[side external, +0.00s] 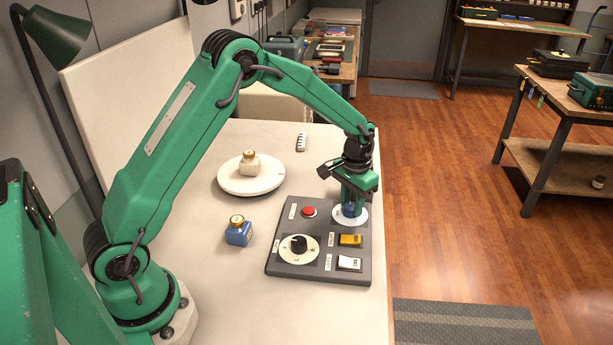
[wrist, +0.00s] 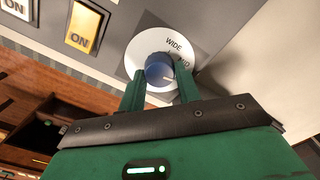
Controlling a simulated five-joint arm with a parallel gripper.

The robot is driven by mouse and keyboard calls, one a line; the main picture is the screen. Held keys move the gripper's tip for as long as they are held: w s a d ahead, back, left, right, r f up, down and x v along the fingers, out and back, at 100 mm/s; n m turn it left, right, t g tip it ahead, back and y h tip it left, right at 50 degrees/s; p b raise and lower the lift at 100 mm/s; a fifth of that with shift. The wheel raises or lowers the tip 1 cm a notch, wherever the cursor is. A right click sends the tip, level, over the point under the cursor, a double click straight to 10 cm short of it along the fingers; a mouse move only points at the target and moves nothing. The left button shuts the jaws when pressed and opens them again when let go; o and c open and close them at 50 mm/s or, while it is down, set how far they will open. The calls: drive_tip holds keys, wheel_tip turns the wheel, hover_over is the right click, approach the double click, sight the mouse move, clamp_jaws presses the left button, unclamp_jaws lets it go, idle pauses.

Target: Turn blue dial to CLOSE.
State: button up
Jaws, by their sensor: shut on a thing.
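The blue dial (side external: 349,211) sits on a round white plate at the back right of a dark grey control panel (side external: 283,262). My gripper (side external: 350,203) points down over it and is shut on it. In the wrist view the blue knob (wrist: 158,70) is between the two green fingers of my gripper (wrist: 160,80). The white plate (wrist: 139,50) shows the labels WIDE and MID. A pale mark on the knob points toward the right side, but its exact setting is hard to tell. The CLOSE label does not show; the fingers cover part of the plate.
The panel also bears a red button (side external: 309,212), a black dial (side external: 298,244), a yellow switch (side external: 351,240) and a white switch (side external: 349,263). A blue jar (side external: 238,234) and a round white stand (side external: 237,187) with a pale jar (side external: 250,164) are to the left.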

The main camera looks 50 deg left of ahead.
sight(352, 206)
drive_tip(key=m, duration=0.4)
drive_tip(key=shift+d, duration=0.3)
drive_tip(key=shift+m, duration=0.3)
drive_tip(key=o, duration=1)
drive_tip(key=shift+a, duration=0.1)
drive_tip(key=shift+r, duration=0.15)
drive_tip(key=shift+r, duration=3.75)
drive_tip(key=shift+s, duration=0.1)
